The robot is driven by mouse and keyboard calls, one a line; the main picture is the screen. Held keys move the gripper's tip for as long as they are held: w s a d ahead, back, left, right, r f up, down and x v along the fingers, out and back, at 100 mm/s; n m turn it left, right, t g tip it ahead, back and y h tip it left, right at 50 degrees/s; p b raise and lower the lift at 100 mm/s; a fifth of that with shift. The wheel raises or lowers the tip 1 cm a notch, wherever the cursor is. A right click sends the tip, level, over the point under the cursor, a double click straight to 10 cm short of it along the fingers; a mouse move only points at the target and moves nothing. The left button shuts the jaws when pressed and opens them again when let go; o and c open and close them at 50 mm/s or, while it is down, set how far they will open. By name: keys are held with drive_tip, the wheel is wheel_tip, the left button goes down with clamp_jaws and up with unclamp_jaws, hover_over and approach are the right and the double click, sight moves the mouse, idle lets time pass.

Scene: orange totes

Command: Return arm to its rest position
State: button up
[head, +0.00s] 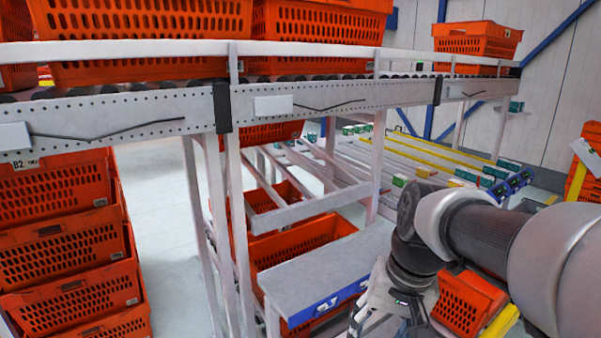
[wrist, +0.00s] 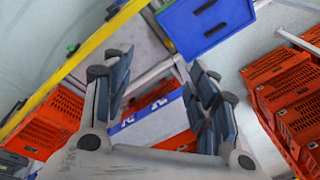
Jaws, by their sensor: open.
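My gripper (wrist: 162,70) is open in the wrist view, with its two dark-padded fingers spread apart and nothing held between them. In the head view my grey arm reaches in from the right edge. My gripper (head: 385,305) hangs below it at the bottom, partly cut off by the frame edge. It is right of a grey bench (head: 315,262) with a blue front strip. I cannot tell from the head view how far apart they are.
A roller conveyor (head: 330,102) carrying orange totes (head: 150,28) crosses above. Stacked orange totes (head: 65,235) stand at left, and another orange tote (head: 462,305) lies behind my arm. A blue box (wrist: 207,22) and yellow rail (wrist: 90,50) show in the wrist view. Floor at left-centre is clear.

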drive_tip(key=s+d+f+n+t+h, duration=0.1)
drive_tip(key=s+n+t, duration=0.2)
drive_tip(key=s, duration=1.2)
drive_tip(key=shift+s+d+f, duration=0.15)
drive_tip(key=shift+c, duration=0.4)
